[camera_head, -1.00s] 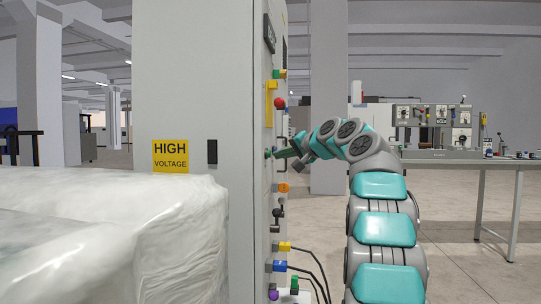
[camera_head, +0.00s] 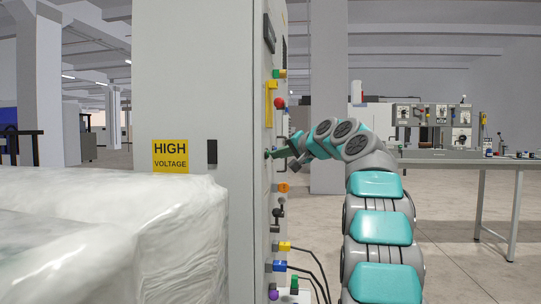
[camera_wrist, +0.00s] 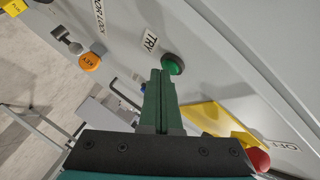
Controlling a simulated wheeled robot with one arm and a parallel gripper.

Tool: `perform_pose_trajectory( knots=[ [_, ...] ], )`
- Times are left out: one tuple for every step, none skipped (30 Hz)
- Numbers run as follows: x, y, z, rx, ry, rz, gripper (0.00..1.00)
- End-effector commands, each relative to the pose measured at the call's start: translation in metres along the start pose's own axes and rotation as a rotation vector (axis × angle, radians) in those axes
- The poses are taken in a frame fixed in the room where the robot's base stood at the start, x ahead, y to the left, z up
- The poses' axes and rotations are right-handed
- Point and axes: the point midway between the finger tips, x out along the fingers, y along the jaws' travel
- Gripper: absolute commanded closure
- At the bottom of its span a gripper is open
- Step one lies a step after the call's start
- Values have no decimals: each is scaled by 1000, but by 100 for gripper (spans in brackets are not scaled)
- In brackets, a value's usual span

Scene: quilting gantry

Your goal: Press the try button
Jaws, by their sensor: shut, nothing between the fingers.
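The try button (camera_wrist: 173,64) is a round green button on the grey cabinet panel, beside a white TRY label (camera_wrist: 150,41) in the wrist view. My gripper (camera_wrist: 161,74) is shut and empty. Its green fingertips are just beside the button's lower left edge in the wrist view; I cannot tell whether they touch it. In the head view my gripper (camera_head: 272,154) reaches the right-hand face of the cabinet (camera_head: 195,85) at the button's height, and the button is hard to make out there.
An orange KEY switch (camera_wrist: 90,62) and a red knob (camera_wrist: 258,159) beside a yellow handle (camera_wrist: 205,117) flank the button. Cables hang from blue (camera_head: 279,266) and yellow plugs lower down. A wrapped white bundle (camera_head: 110,240) stands at the left.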

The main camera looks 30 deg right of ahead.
Motion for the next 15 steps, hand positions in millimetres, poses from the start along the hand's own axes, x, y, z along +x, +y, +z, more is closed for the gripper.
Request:
perform_pose_trajectory(
  knots=[
    [1,-1,1,0,-1,0,100],
    [1,-1,1,0,-1,0,100],
    [1,0,1,0,-1,0,100],
    [1,0,1,0,-1,0,100],
    [1,0,1,0,-2,0,100],
    [1,0,1,0,-2,0,100],
    [1,0,1,0,-2,0,100],
    [1,0,1,0,-2,0,100],
    [1,0,1,0,-2,0,100],
    [1,0,1,0,-2,0,100],
    [0,0,1,0,-2,0,100],
    [0,0,0,0,-2,0,100],
    [0,1,0,0,-2,0,100],
    [-1,1,0,0,-2,0,100],
    [-2,2,-1,1,-2,0,100]
  ],
)
